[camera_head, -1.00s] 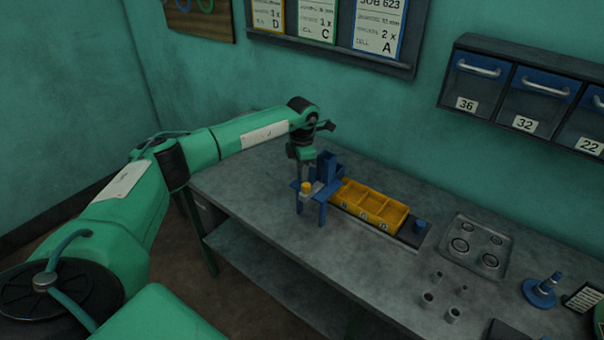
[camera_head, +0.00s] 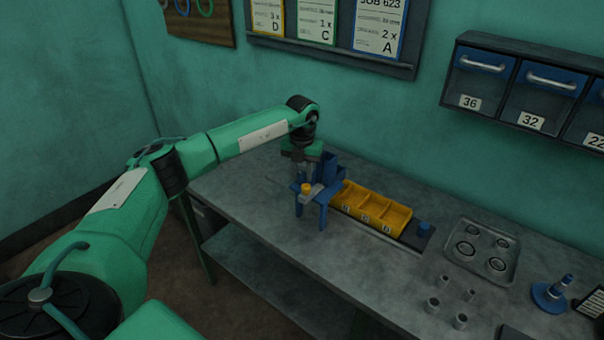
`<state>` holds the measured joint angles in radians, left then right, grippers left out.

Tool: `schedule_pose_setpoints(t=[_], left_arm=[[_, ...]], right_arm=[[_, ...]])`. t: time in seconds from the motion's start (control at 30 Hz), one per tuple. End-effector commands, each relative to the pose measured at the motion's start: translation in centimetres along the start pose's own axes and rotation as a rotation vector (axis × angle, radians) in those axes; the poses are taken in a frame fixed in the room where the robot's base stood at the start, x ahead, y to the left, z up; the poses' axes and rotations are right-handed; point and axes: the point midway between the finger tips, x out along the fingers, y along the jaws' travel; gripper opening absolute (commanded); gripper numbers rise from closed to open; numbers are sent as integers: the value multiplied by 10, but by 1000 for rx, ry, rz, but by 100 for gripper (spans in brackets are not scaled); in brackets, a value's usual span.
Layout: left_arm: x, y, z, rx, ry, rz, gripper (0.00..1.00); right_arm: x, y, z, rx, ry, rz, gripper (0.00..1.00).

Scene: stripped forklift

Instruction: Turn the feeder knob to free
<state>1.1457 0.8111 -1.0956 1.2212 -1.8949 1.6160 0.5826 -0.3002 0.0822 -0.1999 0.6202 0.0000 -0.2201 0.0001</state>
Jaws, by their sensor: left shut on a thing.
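The feeder is a blue stand (camera_head: 331,165) with legs and an upright chute, at the far left part of the bench. A small yellow part (camera_head: 306,188) and a grey plate show on its front. My left gripper (camera_head: 306,176) points down at the feeder's top, just behind the yellow part. It is shut on what seems to be the feeder knob, which the fingers mostly hide. The knob's setting cannot be read at this size. My right gripper is out of view.
A grey tray with rings (camera_head: 512,270), several grey cylinders and a blue stand (camera_head: 549,292) lie farther right. The front left of the bench (camera_head: 245,195) is clear.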

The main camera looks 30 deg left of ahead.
Motion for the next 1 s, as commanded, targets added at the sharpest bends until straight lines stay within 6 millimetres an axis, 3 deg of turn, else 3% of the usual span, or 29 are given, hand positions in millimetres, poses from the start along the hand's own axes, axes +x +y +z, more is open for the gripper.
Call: schedule_pose_setpoints(t=[0.4, 1.0], left_arm=[[-2, 0, 1, -231, -5, -2, 6], [-3, 0, 2, -280, -6, -2, 6]], right_arm=[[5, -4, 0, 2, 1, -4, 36], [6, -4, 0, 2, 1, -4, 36]])
